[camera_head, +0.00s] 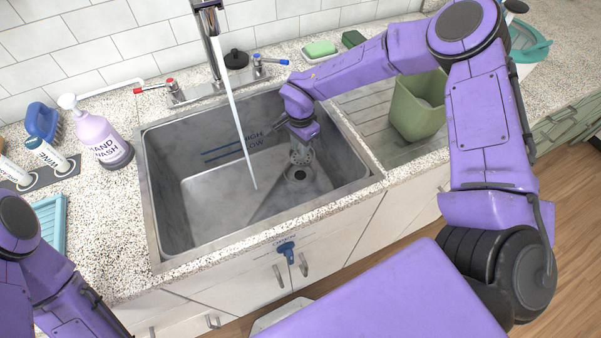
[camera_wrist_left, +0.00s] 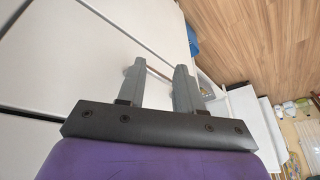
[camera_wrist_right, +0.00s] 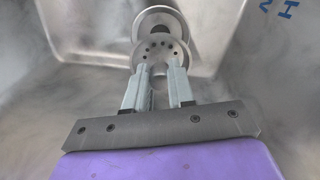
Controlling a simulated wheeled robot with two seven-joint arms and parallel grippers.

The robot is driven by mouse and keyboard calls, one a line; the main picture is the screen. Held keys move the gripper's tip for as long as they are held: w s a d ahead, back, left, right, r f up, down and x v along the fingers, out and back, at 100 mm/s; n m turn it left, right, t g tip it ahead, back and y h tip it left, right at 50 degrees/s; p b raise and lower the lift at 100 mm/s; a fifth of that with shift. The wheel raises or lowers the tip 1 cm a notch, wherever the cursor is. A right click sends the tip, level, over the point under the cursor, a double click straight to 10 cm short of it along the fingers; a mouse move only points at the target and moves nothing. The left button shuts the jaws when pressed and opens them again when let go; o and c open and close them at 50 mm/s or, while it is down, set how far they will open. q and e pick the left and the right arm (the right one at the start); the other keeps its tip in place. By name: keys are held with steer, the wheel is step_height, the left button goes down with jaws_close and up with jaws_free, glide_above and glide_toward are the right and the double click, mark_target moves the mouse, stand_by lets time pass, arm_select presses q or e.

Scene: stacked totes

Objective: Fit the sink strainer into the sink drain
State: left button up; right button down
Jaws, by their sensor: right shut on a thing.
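My right gripper (camera_head: 303,136) reaches down into the grey sink (camera_head: 190,215). Its fingers (camera_wrist_right: 161,72) are shut on the sink strainer (camera_wrist_right: 161,52), a metal disc with a ring of small holes. The strainer also shows below the gripper in the head view (camera_head: 302,156). The round drain (camera_head: 299,176) lies in the sink floor just below the strainer in that view, with its dark centre visible. In the right wrist view the drain (camera_wrist_right: 160,17) is just beyond the strainer, partly covered by it. My left gripper (camera_wrist_left: 159,70) is open and empty, beside white cabinet fronts.
A stream of water (camera_head: 234,115) runs from the faucet (camera_head: 205,8) into the sink, left of my right gripper. A green bin (camera_head: 418,110) stands on the drainboard to the right. A hand-wash bottle (camera_head: 104,140) stands on the left counter.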

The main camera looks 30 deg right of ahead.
mark_target(298, 155)
steer(key=shift+a+f, duration=0.1)
steer(key=shift+f, duration=0.1)
step_height(298, 155, down, 9)
steer(key=shift+r+p, duration=0.1)
steer(key=shift+p, duration=0.65)
steer(key=shift+s, duration=0.15)
steer(key=c, duration=1)
jaws_free()
steer(key=shift+f, duration=0.25)
steer(key=shift+o, duration=0.2)
steer(key=shift+w+f, duration=0.1)
steer(key=shift+w, duration=0.1)
steer(key=r, duration=0.1)
steer(key=r+b, duration=0.1)
steer(key=r, duration=0.1)
steer(key=r+b, duration=0.1)
steer(key=shift+w+r, duration=0.35)
step_height(298, 155, up, 6)
steer(key=shift+f, duration=0.1)
